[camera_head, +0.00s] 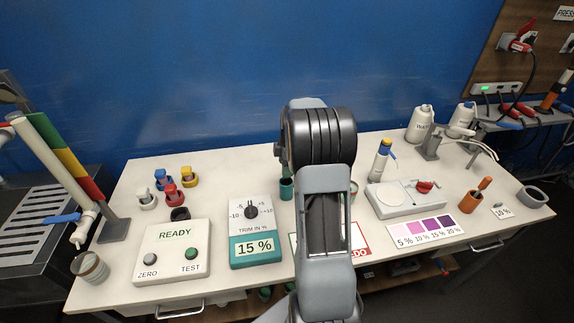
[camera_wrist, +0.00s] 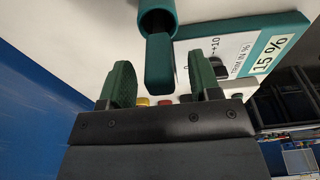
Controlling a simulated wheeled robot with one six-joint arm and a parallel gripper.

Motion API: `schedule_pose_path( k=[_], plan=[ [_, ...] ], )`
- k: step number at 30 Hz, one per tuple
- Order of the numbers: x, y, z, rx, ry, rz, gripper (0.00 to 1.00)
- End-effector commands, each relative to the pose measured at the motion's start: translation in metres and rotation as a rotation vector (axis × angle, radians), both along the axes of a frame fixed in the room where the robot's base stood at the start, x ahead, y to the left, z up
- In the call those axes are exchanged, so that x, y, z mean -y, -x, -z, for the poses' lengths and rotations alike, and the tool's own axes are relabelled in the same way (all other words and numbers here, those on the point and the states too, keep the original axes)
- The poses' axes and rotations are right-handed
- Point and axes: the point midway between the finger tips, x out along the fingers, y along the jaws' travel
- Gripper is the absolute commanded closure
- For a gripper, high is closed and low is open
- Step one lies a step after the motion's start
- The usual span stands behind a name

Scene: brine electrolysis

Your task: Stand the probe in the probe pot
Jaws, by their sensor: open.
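The probe (camera_wrist: 159,64) has a flat teal handle in the wrist view. It stands up out of a round teal pot (camera_wrist: 171,14), its lower end inside the pot's mouth. The pot (camera_head: 286,190) also shows in the head view, just left of my arm, with part of the probe above it behind the arm. My gripper (camera_wrist: 160,75) is open, with one green finger on each side of the handle's free end. A gap shows between the handle and each finger. In the head view my arm hides the gripper.
Left of the pot are the trim box (camera_head: 252,218) with a dial and the READY panel (camera_head: 165,248). Several coloured plugs (camera_head: 186,176) stand behind the panel. At right are a white stirrer plate (camera_head: 408,197), an orange pot (camera_head: 471,201) and a colour card (camera_head: 425,231).

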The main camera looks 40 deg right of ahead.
Motion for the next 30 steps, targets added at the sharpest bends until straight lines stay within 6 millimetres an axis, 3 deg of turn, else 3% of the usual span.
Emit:
schedule_pose_path(
  k=[8, 21, 30],
  plan=[
    [0.001, 0.0, -0.009, 0.003, 0.001, 0.0, 0.43],
    [0.011, 0.005, -0.092, 0.003, 0.003, 0.001, 0.43],
    [0.015, 0.008, -0.13, 0.001, 0.002, 0.0, 0.43]
  ],
)
